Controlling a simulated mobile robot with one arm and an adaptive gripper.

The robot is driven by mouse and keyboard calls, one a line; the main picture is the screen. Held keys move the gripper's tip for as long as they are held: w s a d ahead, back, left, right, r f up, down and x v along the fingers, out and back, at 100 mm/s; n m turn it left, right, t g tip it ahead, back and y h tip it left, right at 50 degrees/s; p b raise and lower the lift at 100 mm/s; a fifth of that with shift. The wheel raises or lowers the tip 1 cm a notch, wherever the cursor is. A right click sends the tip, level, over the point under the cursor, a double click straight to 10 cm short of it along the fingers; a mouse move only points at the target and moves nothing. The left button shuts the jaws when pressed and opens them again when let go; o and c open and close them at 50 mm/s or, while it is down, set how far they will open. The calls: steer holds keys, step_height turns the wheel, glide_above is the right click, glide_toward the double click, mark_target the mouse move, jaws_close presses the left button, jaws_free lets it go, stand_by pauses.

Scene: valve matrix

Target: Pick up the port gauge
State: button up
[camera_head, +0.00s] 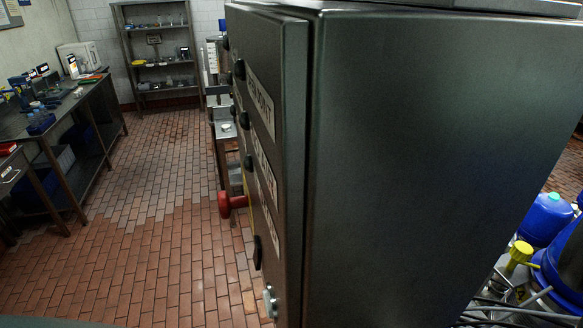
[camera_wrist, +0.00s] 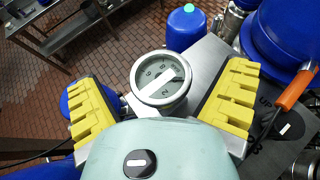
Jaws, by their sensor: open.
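The port gauge (camera_wrist: 161,80) is a round dial with a pale face, dark numbers, a white pointer and a metal rim. It shows in the middle of the wrist view. My gripper (camera_wrist: 160,86) is open, with one yellow ridged finger pad to the left of the gauge and one to the right. A gap shows between the gauge and each pad. In the head view I see neither the gauge nor my gripper.
A large dark metal cabinet (camera_head: 430,150) fills much of the head view. Blue containers (camera_head: 545,220) stand at its right. A blue bottle (camera_wrist: 186,28) and an orange handle (camera_wrist: 297,88) are near the gauge. Open brick floor (camera_head: 150,230) lies left of the cabinet, beside a workbench (camera_head: 75,120).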

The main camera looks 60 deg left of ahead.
steer(key=shift+w+a+f+b, duration=0.15)
steer(key=shift+w+a+b, duration=0.05)
steer(key=shift+w+b, duration=0.1)
steer(key=c, duration=1.3)
